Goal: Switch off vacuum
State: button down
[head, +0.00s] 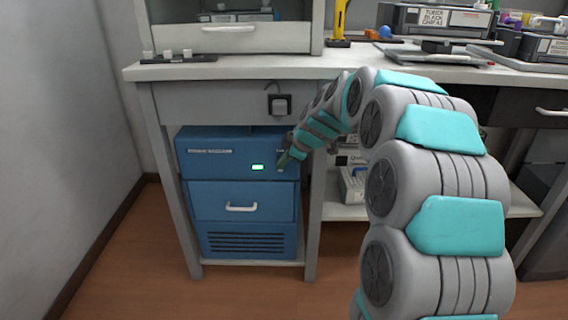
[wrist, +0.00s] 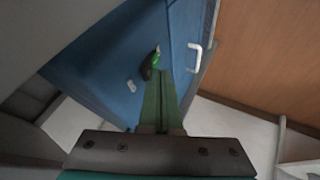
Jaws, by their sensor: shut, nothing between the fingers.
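The vacuum appears to be the blue cabinet-like unit (head: 225,165) under the left end of the workbench. A small green light (head: 257,167) glows on its upper front panel. My gripper (head: 284,161) is at the right side of this panel, to the right of the light. In the wrist view, its green fingers (wrist: 159,78) are shut with nothing between them, pointing at the blue front (wrist: 105,60). A dark spot with bright green on it (wrist: 152,64) shows just past the fingertips. I cannot tell whether the fingers touch the panel. The switch itself is not clear.
A drawer handle (head: 241,207) sticks out below the panel. The table leg (head: 315,215) stands close to the right of the unit. The worktop (head: 240,68) overhangs it, with a small dark box (head: 280,104) under its edge. The floor in front is clear.

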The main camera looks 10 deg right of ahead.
jog(key=shift+w, duration=0.1)
jog(key=shift+w+r+b, duration=0.1)
jog(key=shift+w+b, duration=0.1)
jog(key=shift+b, duration=0.15)
jog(key=shift+r, duration=0.15)
jog(key=shift+r, duration=0.65)
